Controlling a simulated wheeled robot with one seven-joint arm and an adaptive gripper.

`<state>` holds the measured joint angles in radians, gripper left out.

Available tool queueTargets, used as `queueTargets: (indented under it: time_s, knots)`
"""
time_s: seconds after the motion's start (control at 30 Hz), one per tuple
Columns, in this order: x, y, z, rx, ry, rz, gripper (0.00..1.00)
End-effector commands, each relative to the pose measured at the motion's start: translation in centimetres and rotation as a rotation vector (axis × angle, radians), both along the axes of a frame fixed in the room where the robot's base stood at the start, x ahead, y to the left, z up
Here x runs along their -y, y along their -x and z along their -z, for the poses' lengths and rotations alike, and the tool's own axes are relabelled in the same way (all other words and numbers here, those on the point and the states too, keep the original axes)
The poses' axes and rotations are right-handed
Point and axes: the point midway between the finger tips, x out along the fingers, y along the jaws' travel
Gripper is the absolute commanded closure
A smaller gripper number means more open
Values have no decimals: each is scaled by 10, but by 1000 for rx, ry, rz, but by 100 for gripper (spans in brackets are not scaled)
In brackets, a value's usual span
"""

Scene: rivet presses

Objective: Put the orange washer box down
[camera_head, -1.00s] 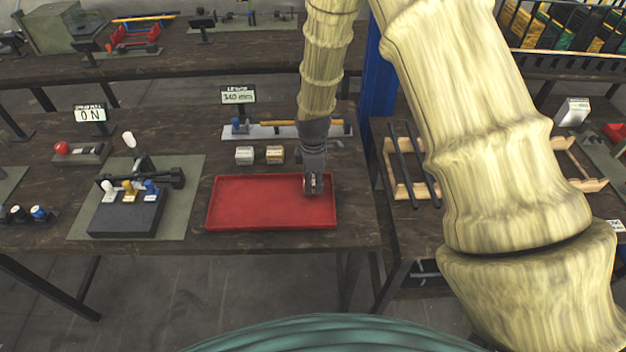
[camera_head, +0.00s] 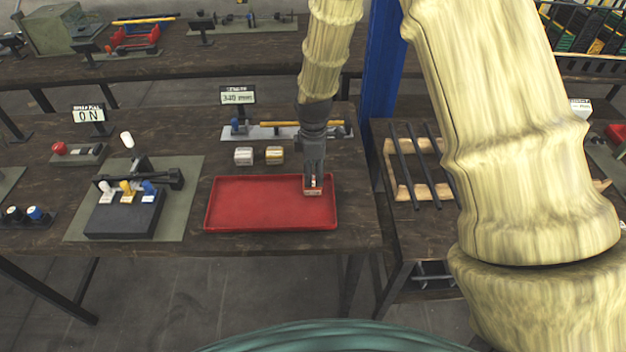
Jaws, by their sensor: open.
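My gripper (camera_head: 314,182) points down at the right end of the red tray (camera_head: 255,222). Its jaws are open. A small box (camera_head: 313,191) with a pale top and a reddish-brown front shows right at the fingertips, in the tray's right part. It looks like the orange washer box, but it is small and partly hidden by the fingers. I cannot tell whether it touches the tray floor.
A whitish box (camera_head: 243,156) and a yellow-tan box (camera_head: 275,155) stand behind the tray. A grey rack with a yellow rod (camera_head: 290,124) and a sign (camera_head: 238,96) are farther back. A press (camera_head: 125,212) stands left. Most of the tray is clear.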

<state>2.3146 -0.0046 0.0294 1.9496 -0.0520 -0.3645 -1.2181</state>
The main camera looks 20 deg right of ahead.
Motion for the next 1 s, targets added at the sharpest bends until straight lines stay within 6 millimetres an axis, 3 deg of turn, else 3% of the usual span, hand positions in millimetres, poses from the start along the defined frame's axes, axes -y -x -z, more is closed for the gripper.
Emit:
queueTargets:
  time_s: [0.5, 1.0]
  knots:
    - [0, 0, -61, 1, 0, -1, 47]
    - [0, 0, -75, -1, 0, -1, 47]
